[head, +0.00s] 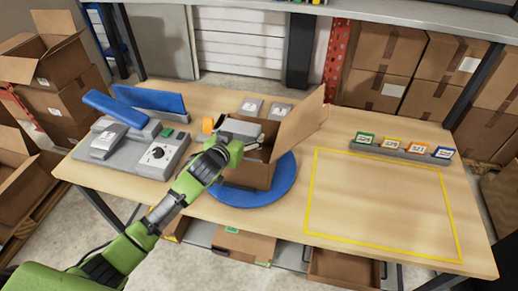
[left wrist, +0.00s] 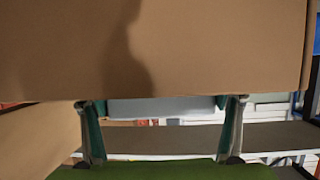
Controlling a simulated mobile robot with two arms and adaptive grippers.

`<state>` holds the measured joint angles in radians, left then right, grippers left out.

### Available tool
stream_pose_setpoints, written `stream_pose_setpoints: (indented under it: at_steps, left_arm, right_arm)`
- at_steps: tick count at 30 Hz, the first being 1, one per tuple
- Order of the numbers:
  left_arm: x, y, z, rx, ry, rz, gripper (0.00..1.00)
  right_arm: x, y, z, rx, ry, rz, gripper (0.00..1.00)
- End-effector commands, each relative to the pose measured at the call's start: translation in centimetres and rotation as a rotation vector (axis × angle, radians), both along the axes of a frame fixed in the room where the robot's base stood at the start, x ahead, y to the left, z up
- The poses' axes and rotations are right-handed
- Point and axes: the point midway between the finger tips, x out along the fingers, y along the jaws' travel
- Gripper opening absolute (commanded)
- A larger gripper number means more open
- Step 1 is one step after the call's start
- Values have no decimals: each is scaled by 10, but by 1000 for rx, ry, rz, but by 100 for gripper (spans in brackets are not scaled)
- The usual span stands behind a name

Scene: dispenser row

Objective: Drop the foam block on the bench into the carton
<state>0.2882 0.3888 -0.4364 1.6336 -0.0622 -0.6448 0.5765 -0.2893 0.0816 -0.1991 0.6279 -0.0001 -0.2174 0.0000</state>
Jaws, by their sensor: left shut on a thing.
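The open brown carton (head: 250,173) stands on a round blue turntable (head: 283,192) on the bench, with a tall flap (head: 302,120) raised at its right. My left gripper (head: 240,138) is at the carton's opening, partly hidden by its own wrist. In the left wrist view the fingers are shut on a pale grey block (left wrist: 160,109), which I take as the foam block. Brown cardboard (left wrist: 200,45) fills the upper part of that view and hides the block's far side. I cannot tell how deep the block sits relative to the carton's rim. My right gripper is not in view.
A grey machine (head: 150,150) with a dial and blue parts stands left of the carton. A small orange thing (head: 207,125) is beside the carton. A yellow outline (head: 385,205) marks clear bench at right, with a row of label cards (head: 405,150) behind it.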

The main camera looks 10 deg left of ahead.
Motion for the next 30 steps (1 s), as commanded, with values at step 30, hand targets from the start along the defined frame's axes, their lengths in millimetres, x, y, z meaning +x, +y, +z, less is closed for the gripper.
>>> stream_pose_setpoints:
  at_steps: [30]
  left_arm:
    - [-44, 4, 17, 1, 1, -1, 100]
  right_arm:
    - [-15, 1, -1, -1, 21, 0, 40]
